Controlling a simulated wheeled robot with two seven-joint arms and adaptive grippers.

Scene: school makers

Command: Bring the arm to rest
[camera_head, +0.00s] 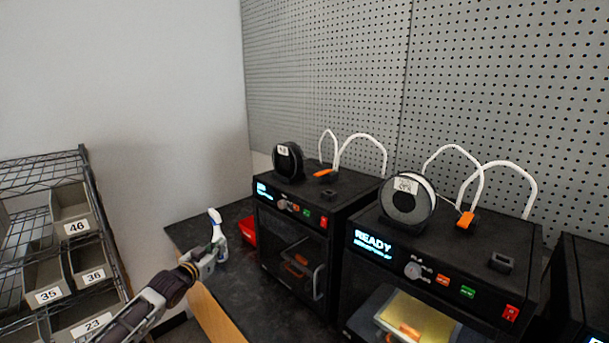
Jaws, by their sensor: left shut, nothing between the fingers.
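My left arm comes in from the bottom left. My left gripper (213,250) is shut and empty, in front of the dark bench at its left end. Its tip is close to a white spray bottle (217,228) standing behind it; I cannot tell whether they touch. My right gripper is not in view.
A dark bench (190,235) carries a red bin (247,230) and black 3D printers, including a left one (335,210) and a middle one (470,265) reading READY. A wire rack (75,155) with numbered bins stands left. A grey pegboard (330,70) is behind.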

